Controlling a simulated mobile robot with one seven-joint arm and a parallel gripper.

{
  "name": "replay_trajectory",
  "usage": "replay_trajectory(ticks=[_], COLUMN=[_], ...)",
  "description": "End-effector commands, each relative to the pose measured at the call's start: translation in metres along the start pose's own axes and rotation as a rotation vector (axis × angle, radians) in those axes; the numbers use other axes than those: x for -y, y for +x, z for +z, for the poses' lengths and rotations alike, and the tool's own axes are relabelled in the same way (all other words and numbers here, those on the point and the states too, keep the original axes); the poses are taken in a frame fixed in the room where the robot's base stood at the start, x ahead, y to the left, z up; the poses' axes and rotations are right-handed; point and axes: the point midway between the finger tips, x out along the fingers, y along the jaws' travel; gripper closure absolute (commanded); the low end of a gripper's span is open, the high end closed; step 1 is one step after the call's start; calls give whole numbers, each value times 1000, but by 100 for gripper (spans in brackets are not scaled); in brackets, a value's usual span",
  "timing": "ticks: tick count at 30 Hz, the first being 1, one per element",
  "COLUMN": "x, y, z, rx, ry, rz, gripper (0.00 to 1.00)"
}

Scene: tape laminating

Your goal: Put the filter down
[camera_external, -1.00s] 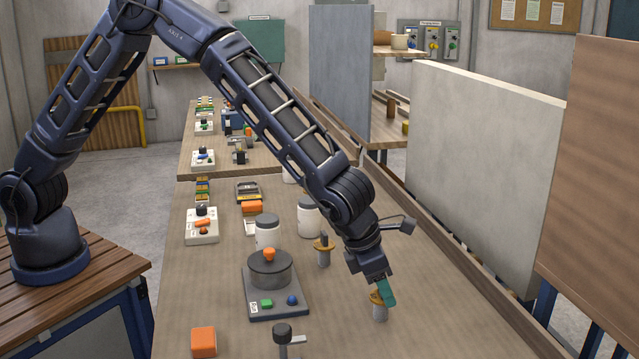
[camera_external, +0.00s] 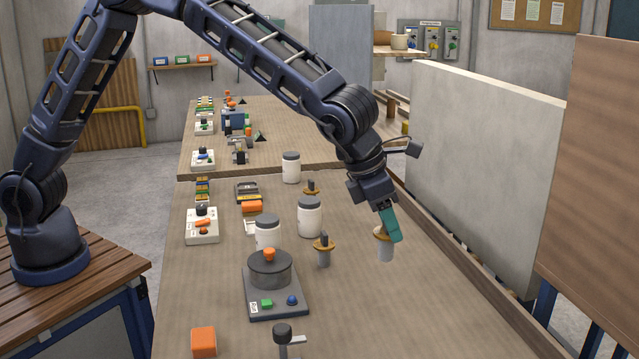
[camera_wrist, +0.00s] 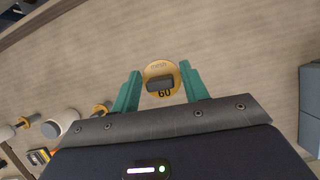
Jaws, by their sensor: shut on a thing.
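A similar filter (camera_external: 323,251) stands upright on the bench to the left, and another (camera_external: 311,188) stands farther back.
The bench (camera_external: 430,310) is clear below and right of my gripper, up to a raised edge rail. White jars with grey lids (camera_external: 310,218) and a grey device with an orange knob (camera_external: 271,273) stand left. A pale panel (camera_external: 485,170) rises beyond the rail.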

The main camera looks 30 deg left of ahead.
Motion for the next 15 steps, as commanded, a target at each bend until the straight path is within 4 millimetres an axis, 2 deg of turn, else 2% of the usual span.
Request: replay_trajectory(ticks=[1,6,15], x=[0,0,-1], y=[-11,-37,-55], z=[5,16,23], rx=[3,1,0], ry=[-1,-1,0], rz=[-1,-1,0], gripper=[78,78,78])
